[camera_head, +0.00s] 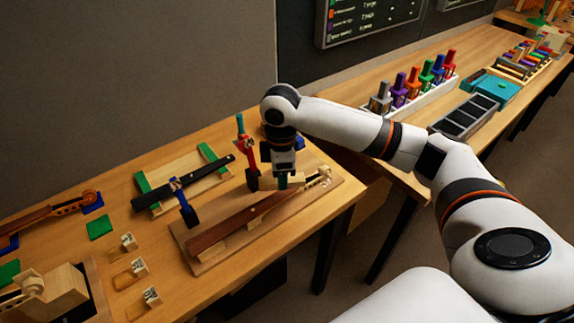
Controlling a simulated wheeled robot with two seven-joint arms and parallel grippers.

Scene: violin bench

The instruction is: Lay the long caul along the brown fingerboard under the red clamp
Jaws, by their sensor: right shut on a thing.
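The brown fingerboard (218,233) belongs to a violin neck lying slantwise on a wooden board (190,240), with its scroll (322,174) at the right end. The red clamp (246,155) stands upright behind the neck, just left of my right gripper (282,180). My right gripper points down and is shut on a pale wooden bar, the long caul (268,184), near the fingerboard's upper right end. My left gripper is out of view.
A blue clamp (183,203) stands near a black fingerboard (190,184) on a cradle with green blocks. Small pale holders (139,267) sit at the front left. On the other bench are a rack of coloured clamps (413,85) and a dark compartment tray (465,117).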

